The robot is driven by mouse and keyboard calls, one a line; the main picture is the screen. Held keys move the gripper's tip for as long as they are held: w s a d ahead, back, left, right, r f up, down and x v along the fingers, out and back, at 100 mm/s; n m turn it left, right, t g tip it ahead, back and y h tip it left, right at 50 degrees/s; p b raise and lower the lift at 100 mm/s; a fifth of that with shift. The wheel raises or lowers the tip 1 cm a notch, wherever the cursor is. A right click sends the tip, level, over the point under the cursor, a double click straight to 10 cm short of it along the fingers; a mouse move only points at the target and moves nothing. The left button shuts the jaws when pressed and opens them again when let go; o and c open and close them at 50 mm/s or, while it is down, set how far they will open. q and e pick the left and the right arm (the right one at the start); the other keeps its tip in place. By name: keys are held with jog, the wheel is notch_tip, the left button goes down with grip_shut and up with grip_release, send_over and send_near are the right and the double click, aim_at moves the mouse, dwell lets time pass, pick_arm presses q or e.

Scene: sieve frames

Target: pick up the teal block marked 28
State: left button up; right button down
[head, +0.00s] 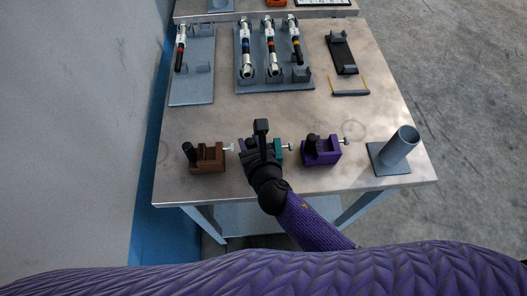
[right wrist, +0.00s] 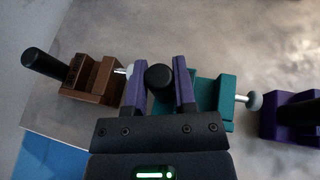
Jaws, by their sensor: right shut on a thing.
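The teal block (head: 278,148) is in the front row on the table, mostly hidden in the head view by my right gripper (head: 262,150). In the right wrist view the teal block (right wrist: 213,96) shows a pale screw knob on its right side. My right gripper (right wrist: 160,78) has its two purple fingers on either side of the block's black round handle (right wrist: 159,76) and is shut on it. I cannot read a number on the block. I cannot tell whether it touches the table. My left gripper is not in view.
A brown block (head: 208,159) stands left and a purple block (head: 322,150) right, both close by. A grey tube holder (head: 398,148) is at the right edge. Racks with striped rods (head: 270,50) stand farther back. The middle of the table (head: 250,115) is clear.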

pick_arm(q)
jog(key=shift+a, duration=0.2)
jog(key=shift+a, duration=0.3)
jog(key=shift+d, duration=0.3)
